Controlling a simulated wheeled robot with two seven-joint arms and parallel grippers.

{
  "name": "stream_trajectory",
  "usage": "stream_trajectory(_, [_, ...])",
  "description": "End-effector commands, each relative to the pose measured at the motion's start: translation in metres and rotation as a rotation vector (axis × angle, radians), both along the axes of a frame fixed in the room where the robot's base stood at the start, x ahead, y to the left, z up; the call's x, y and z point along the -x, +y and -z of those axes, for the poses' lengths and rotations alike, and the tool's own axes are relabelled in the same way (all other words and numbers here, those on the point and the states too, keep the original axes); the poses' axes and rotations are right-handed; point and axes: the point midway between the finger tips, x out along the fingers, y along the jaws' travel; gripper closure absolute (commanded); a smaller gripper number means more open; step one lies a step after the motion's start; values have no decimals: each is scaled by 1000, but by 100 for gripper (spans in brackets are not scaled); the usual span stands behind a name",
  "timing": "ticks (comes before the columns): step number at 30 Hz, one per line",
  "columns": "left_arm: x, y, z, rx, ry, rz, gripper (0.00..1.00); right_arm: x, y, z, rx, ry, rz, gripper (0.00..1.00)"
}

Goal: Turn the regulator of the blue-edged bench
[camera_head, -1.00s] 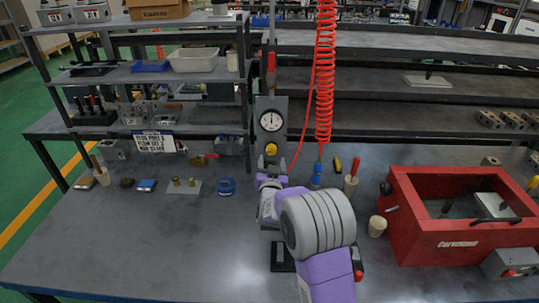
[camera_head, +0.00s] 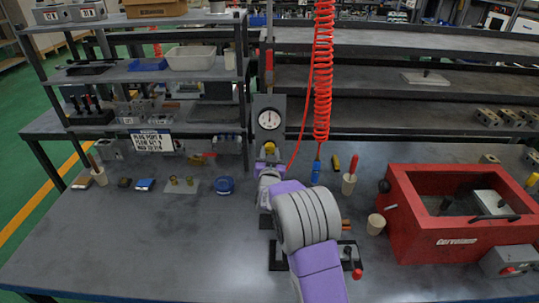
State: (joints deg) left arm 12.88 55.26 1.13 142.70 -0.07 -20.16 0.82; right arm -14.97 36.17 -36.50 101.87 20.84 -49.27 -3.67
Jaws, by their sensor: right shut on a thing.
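The regulator, a grey panel (camera_head: 269,112) with a round white gauge (camera_head: 269,119) and a yellow knob (camera_head: 269,147) below it, stands upright at the back middle of the blue-edged bench (camera_head: 130,240). My right gripper (camera_head: 268,160) is at the yellow knob, in front of the panel's lower part, and is shut on the knob. The gripper covers the knob's lower part, and the fingertips are hard to make out. My right arm reaches up from the bottom middle. My left gripper is not in view.
A red coiled hose (camera_head: 323,80) hangs just right of the panel. A red box (camera_head: 455,225) stands at the right, with a beige cup (camera_head: 376,224) beside it. Small parts and a blue round piece (camera_head: 224,186) lie left of the gripper. The bench's front left is clear.

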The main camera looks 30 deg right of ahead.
Motion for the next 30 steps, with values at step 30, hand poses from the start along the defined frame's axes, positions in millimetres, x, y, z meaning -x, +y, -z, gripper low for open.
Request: stream_trajectory(30, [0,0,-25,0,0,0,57,0,0,-2,476,292,-1,92])
